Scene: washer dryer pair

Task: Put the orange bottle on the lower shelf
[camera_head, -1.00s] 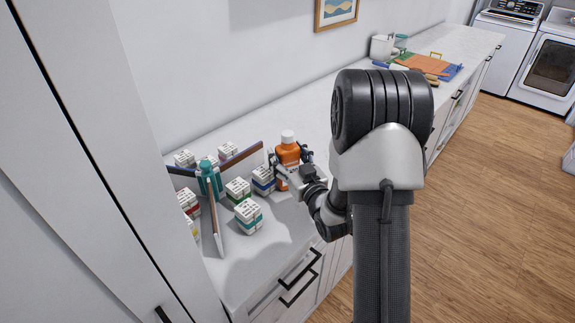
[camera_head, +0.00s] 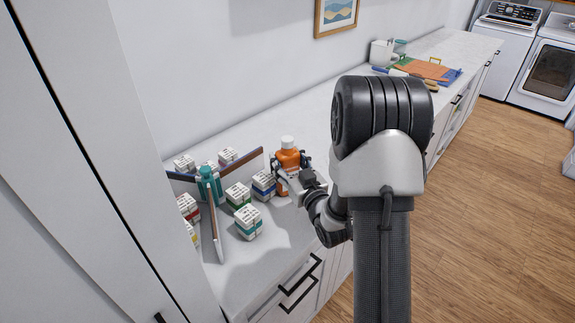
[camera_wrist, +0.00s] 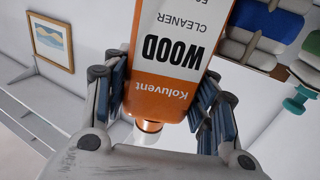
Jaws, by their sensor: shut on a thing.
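The orange bottle (camera_head: 288,160) has a white cap and stands upright on the counter in the head view. In the wrist view the bottle (camera_wrist: 167,65) appears upside down, with its white "WOOD CLEANER" label facing me and its cap low in the picture. My gripper (camera_head: 291,171) is shut on the bottle from the front right. In the wrist view the gripper (camera_wrist: 165,105) has a finger on each side of it. The bottle's base is partly hidden by my gripper. Pale ledges (camera_wrist: 35,125) at the wrist view's left look like shelf edges; I cannot tell which shelf.
Several white boxes with coloured bands (camera_head: 249,222) stand close left of the bottle, around a teal post (camera_head: 209,184) with divider panels. The counter (camera_head: 330,118) behind the bottle is clear. Boards and a white container (camera_head: 381,52) lie farther back. A tall cabinet (camera_head: 95,160) borders the left.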

